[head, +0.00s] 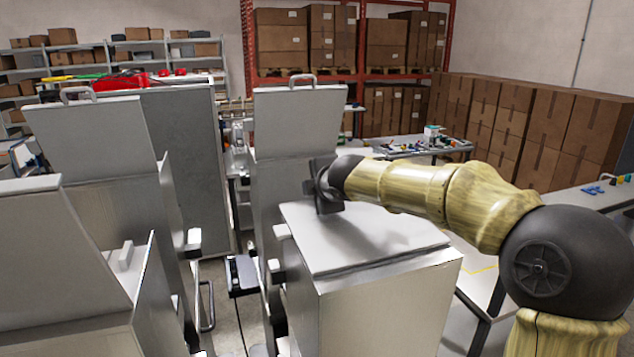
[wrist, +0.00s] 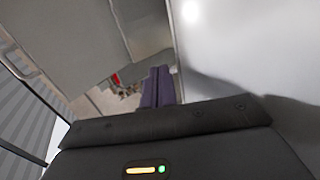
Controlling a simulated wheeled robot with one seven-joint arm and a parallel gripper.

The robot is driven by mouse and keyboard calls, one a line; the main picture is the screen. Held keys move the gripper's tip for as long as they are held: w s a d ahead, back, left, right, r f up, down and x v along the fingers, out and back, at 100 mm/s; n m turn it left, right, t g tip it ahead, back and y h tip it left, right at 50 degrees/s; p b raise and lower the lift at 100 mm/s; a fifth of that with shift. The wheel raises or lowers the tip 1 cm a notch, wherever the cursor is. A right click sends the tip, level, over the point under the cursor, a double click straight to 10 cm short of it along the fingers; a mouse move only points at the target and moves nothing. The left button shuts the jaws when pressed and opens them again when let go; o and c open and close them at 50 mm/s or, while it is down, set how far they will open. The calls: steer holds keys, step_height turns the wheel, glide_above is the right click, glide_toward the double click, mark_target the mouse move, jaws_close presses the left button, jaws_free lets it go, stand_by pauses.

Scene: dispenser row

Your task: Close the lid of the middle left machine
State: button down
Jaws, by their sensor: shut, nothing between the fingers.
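Several grey box-like machines stand close together, and I cannot tell for certain which one is the middle left. The nearest machine on the right (head: 380,305) has its flat lid (head: 375,240) lying down over its top. The machine behind it has its lid (head: 297,125) raised upright, with a handle on top. On the left, a farther machine has a raised lid (head: 90,135), and the nearest one (head: 50,250) stands open. My gripper (head: 323,188) is at the far left corner of the flat lid; its shut, empty fingers show in the wrist view (wrist: 158,88).
A narrow gap with a black bracket (head: 241,275) runs between the left and right machines. A table (head: 415,148) with small items stands behind. Stacked cartons (head: 540,120) line the right wall, and a red rack (head: 350,75) stands at the back.

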steer(key=shift+f, duration=0.1)
stand_by(0.4)
step_height(320, 180, up, 14)
stand_by(0.8)
steer(key=shift+d, duration=0.1)
